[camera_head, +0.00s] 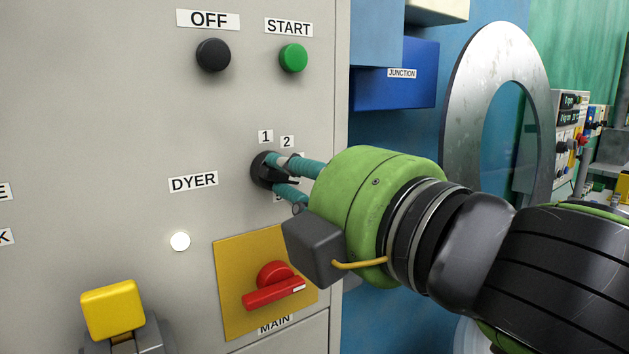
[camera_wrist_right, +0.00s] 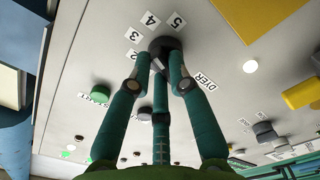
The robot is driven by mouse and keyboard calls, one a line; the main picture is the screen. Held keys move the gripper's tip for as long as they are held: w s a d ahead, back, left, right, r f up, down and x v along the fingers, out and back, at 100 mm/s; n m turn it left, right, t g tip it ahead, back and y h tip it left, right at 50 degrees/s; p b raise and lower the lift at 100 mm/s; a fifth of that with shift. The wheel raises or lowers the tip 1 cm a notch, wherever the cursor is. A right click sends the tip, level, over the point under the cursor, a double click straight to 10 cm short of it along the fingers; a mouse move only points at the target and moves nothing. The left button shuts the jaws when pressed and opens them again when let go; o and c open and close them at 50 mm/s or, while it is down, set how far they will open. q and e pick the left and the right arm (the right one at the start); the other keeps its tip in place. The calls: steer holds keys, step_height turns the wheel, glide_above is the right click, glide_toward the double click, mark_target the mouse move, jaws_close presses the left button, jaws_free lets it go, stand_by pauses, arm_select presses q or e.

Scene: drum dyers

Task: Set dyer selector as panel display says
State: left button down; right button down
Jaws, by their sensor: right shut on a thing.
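The dyer selector is a round black knob (camera_head: 260,170) on the grey panel (camera_head: 120,120), right of the DYER label (camera_head: 193,182). Labels 1 and 2 show above it. In the right wrist view the knob (camera_wrist_right: 164,44) has labels 5, 4, 3 and part of 2 around it. My right gripper (camera_head: 280,175), with teal fingers and a green body, comes in from the right and is shut on the knob. Its fingers and body hide part of the dial, so I cannot tell which number the knob points to. My left gripper is not in view.
A black OFF button (camera_head: 213,55) and a green START button (camera_head: 293,58) sit above. A red MAIN switch (camera_head: 274,285) on a yellow plate, a lit white lamp (camera_head: 180,242) and a yellow-capped control (camera_head: 113,310) are below. A blue junction box (camera_head: 395,85) stands right of the panel.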

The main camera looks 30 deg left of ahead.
steer(key=m, duration=0.2)
steer(key=m+b, duration=0.1)
steer(key=m, duration=0.2)
steer(key=shift+f+m, duration=0.2)
steer(key=shift+m, duration=0.1)
steer(key=shift+m+b, duration=0.4)
steer(key=shift+m, duration=1.9)
steer(key=c, duration=1.1)
jaws_free()
steer(key=shift+c, duration=0.2)
steer(key=shift+d, duration=0.1)
steer(key=v, duration=1.2)
steer(key=shift+f, duration=0.15)
